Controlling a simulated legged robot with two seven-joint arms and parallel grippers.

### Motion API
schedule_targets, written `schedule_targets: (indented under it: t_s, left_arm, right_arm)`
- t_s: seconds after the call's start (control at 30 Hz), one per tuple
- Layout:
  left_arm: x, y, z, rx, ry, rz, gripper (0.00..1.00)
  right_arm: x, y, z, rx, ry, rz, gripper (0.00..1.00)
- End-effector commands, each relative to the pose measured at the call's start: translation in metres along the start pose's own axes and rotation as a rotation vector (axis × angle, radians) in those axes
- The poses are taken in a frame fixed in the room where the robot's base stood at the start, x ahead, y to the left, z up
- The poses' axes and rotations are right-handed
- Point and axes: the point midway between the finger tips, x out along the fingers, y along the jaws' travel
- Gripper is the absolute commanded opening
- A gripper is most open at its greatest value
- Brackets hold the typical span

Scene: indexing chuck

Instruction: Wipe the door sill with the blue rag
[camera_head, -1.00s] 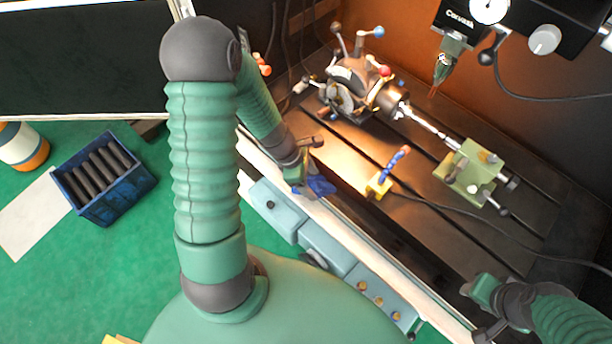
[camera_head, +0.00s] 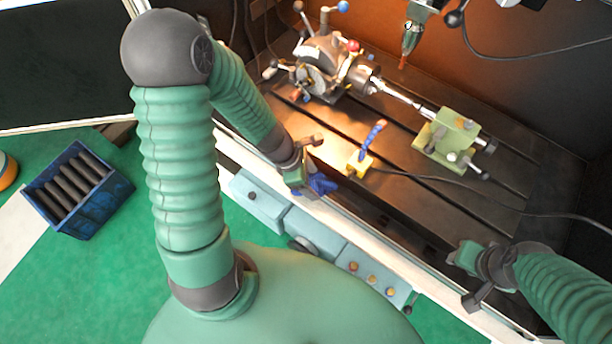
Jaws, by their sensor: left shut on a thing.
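The door sill (camera_head: 350,216) is a pale strip running diagonally along the front of the machine, from upper left to lower right. My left gripper (camera_head: 303,179) is at the upper-left half of the sill, shut on the blue rag (camera_head: 322,185). The rag is crumpled, partly hidden by the gripper, and lies at the sill's inner edge; whether it presses on the sill is hard to tell. My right gripper (camera_head: 464,262) hangs at the lower right over the sill's inner side; its jaw gap does not show clearly.
Inside the machine are the indexing chuck (camera_head: 318,78), a green tailstock (camera_head: 447,138) and a blue coolant nozzle on a yellow base (camera_head: 360,163). A spindle tip (camera_head: 412,38) hangs above. A blue crate (camera_head: 78,190) with dark rods stands on the left. The lower-right sill looks clear.

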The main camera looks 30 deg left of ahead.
Motion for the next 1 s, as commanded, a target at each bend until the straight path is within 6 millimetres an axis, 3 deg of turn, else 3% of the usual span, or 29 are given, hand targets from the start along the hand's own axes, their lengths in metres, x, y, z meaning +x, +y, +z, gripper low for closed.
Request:
schedule_targets:
  t_s: [0.2, 0.67, 1.0]
  left_arm:
    - [-0.005, 0.001, 0.002, 0.0, 0.0, 0.001, 0.33]
    - [-0.057, 0.001, 0.023, -0.001, 0.0, 0.001, 0.33]
    - [-0.057, 0.001, 0.023, -0.001, 0.0, 0.001, 0.33]
  right_arm:
    - [-0.005, 0.0, -0.001, 0.0, 0.0, 0.0, 0.36]
    - [-0.058, 0.0, -0.014, 0.0, 0.0, 0.0, 0.36]
    - [-0.058, 0.0, -0.014, 0.0, 0.0, 0.0, 0.36]
